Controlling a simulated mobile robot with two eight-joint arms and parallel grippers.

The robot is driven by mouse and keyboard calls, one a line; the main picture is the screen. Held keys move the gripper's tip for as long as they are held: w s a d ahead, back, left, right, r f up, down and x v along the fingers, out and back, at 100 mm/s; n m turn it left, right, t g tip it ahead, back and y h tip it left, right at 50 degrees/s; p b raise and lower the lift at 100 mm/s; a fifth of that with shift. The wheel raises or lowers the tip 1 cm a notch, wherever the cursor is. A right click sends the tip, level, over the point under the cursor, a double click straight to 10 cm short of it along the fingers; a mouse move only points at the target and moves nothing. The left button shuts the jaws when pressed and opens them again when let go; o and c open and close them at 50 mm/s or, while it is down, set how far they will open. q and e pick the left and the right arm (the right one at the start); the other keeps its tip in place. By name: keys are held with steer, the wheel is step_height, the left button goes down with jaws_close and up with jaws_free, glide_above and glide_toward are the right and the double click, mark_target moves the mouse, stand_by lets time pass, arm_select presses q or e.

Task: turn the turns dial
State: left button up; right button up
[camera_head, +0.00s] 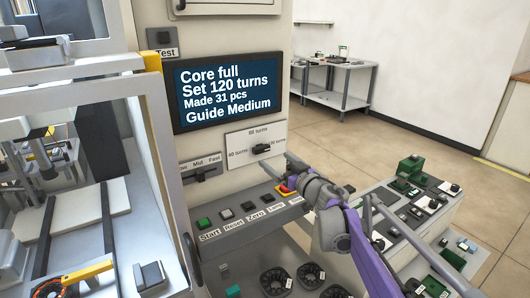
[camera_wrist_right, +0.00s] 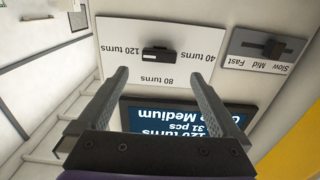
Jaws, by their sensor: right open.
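The turns dial (camera_head: 261,148) is a dark bar knob on a white plate marked 40, 80 and 120 turns. Its bar lies level, along the line between the 40 and 120 labels. In the right wrist view the dial (camera_wrist_right: 158,52) shows upside down, just beyond and between my fingertips. My right gripper (camera_head: 280,166) is open and empty in front of the panel, below and right of the dial. The wrist view shows the open gripper (camera_wrist_right: 159,76) too, with its fingers apart from the dial. My left gripper is not in view.
The screen (camera_head: 228,91) reads "Set 120 turns". A speed slider (camera_head: 205,173) sits left of the dial. Below are buttons (camera_head: 226,214) and a red stop button (camera_head: 286,188), close to my right gripper. A parts bench (camera_head: 420,207) stands at the right.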

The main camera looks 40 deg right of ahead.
mark_target(263, 150)
steer(key=w, duration=0.5)
steer(key=w+d, duration=0.1)
steer(key=w, duration=0.1)
steer(key=shift+w+p, duration=0.15)
steer(key=shift+p, duration=0.25)
steer(key=c, duration=1.3)
